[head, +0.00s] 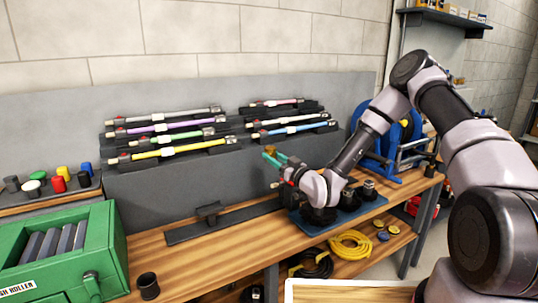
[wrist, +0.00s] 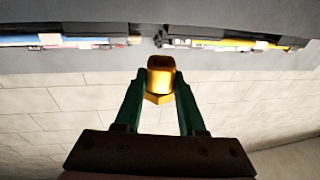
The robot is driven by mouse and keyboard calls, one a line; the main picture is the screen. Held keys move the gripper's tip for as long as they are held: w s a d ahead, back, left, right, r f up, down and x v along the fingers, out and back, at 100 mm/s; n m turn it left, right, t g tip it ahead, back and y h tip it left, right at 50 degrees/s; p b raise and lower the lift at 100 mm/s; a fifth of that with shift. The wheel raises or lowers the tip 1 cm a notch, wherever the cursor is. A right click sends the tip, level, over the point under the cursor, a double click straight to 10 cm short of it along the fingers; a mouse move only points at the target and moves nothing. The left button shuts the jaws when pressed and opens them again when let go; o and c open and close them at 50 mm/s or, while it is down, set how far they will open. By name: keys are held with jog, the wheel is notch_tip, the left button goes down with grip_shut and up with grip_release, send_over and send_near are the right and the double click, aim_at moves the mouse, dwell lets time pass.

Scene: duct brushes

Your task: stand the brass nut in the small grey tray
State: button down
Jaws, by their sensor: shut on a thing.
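The brass nut (wrist: 160,77) is held between the green fingers of my gripper (wrist: 160,88) in the wrist view, its open end showing. In the head view the nut (head: 270,149) is a small gold spot at the fingertips of my gripper (head: 271,157). My gripper is shut on it, in the air above the workbench and in front of the grey back panel. I cannot pick out the small grey tray for certain in either view.
The wooden workbench (head: 185,261) has a blue mat (head: 318,229) with black fittings under my arm. A green box (head: 78,262) and a black cup (head: 148,286) stand at left. A blue reel (head: 397,140) stands at right.

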jog(key=w+d+f+m+t+h, duration=0.3)
jog(key=d+h, duration=0.4)
jog(key=d, duration=0.9)
jog(key=d+f+m+t+h, duration=0.25)
jog(key=d+m+h, duration=0.35)
jog(key=d, duration=1)
jog(key=s+d+f, duration=0.1)
jog(key=s+f, duration=0.2)
jog(key=s, duration=0.7)
jog(key=shift+d+f+h, duration=0.15)
jog(key=shift+f+h, duration=0.05)
jog(key=shift+h, duration=0.2)
jog(key=shift+s, duration=0.1)
